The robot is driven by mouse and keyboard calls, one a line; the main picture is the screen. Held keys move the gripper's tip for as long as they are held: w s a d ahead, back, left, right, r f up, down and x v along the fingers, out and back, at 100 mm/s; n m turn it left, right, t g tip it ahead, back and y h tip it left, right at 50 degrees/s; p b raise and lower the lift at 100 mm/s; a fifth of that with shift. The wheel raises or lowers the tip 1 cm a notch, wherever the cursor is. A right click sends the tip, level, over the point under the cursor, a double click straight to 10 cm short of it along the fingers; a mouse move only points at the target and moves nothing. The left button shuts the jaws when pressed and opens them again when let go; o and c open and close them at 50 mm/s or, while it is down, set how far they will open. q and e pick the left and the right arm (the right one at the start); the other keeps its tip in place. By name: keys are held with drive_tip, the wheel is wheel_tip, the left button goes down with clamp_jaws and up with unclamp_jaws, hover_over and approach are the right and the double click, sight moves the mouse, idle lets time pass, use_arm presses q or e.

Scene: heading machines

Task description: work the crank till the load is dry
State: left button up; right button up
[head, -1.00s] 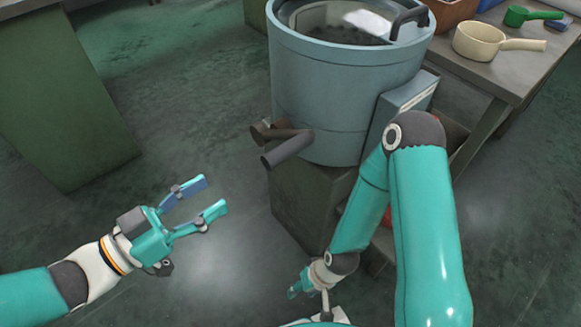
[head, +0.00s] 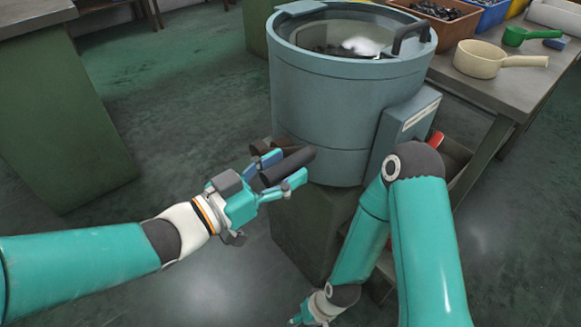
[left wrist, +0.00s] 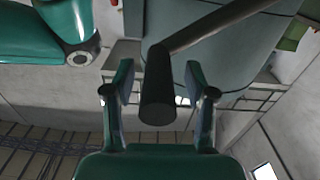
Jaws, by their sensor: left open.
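A grey-blue round tub machine (head: 325,110) stands at centre on a dark green base. Dark pieces (head: 328,50) show inside it, partly under a bright reflection. Its crank handle (head: 298,163), a dark cylinder, sticks out low on the front left side. My left gripper (head: 283,172) is open, with one finger on either side of the handle. In the left wrist view the handle (left wrist: 158,100) lies between the spread fingers, and the crank arm (left wrist: 215,25) runs up to the right. My right gripper (head: 303,316) hangs low at the bottom edge, its fingers mostly cut off.
A grey table (head: 490,85) at right holds a cream pan (head: 480,58), a green scoop (head: 514,36), a brush (head: 556,43) and a brown bin of dark parts (head: 440,20). A green cabinet (head: 60,120) stands at left. The floor between is clear.

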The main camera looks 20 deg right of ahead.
use_arm(q)
drive_tip(key=shift+w+d, duration=0.25)
drive_tip(key=shift+d, duration=0.35)
clamp_jaws()
